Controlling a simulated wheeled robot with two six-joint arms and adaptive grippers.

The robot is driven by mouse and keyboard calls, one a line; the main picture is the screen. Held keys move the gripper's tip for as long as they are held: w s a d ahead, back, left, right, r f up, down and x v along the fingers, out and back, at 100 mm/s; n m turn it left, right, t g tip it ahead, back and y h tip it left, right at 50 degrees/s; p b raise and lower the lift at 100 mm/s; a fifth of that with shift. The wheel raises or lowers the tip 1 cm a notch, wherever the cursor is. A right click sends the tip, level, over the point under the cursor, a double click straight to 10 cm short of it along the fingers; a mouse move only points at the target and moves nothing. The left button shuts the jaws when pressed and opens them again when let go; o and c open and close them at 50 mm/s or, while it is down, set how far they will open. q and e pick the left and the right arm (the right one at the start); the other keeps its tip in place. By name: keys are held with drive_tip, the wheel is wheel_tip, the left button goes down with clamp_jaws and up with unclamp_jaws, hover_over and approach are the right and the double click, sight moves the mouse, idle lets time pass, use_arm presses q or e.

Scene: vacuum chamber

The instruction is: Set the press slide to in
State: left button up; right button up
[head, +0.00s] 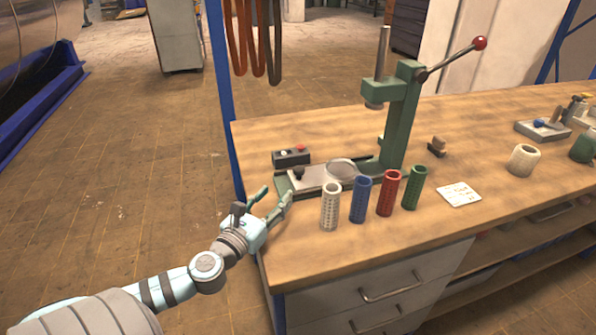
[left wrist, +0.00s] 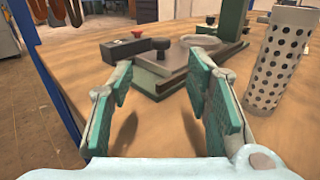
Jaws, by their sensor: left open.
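The green arbor press (head: 400,120) stands on the workbench, with its red-knobbed lever raised to the upper right. Its slide (head: 318,177) is a flat metal plate at the base, with a black knob (head: 299,173) at the left end and a round disc (head: 341,170) on it. In the left wrist view the slide's black knob (left wrist: 161,44) lies beyond my fingertips, and the slide plate (left wrist: 160,63) is partly hidden by a finger. My left gripper (head: 275,199) is open and empty, in front of the slide's left end and apart from the knob. My right gripper is not in view.
White (head: 330,206), blue (head: 360,199), red (head: 388,193) and green (head: 413,187) perforated cylinders stand in a row before the press. A black control box (head: 291,157) with a red button sits behind the knob. A white card (head: 459,194) lies to the right.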

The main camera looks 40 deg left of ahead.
sight(296, 173)
use_arm(q)
drive_tip(key=w, duration=0.4)
drive_tip(key=shift+w+a+r, duration=0.1)
drive_tip(key=shift+a+r, duration=0.05)
drive_tip(key=shift+a, duration=0.2)
drive_tip(key=w, duration=0.2)
drive_tip(key=w+p, duration=0.1)
drive_tip(key=w, duration=0.1)
drive_tip(key=w+a, duration=0.1)
drive_tip(key=w, duration=0.1)
drive_tip(key=shift+w, duration=0.3)
drive_tip(key=shift+w+a+p, duration=0.1)
drive_tip(key=shift+w+p, duration=0.2)
drive_tip(key=shift+w, duration=0.05)
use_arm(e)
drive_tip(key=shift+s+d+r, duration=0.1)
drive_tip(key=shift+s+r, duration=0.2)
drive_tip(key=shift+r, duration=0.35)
use_arm(q)
drive_tip(key=shift+f, duration=0.2)
clamp_jaws()
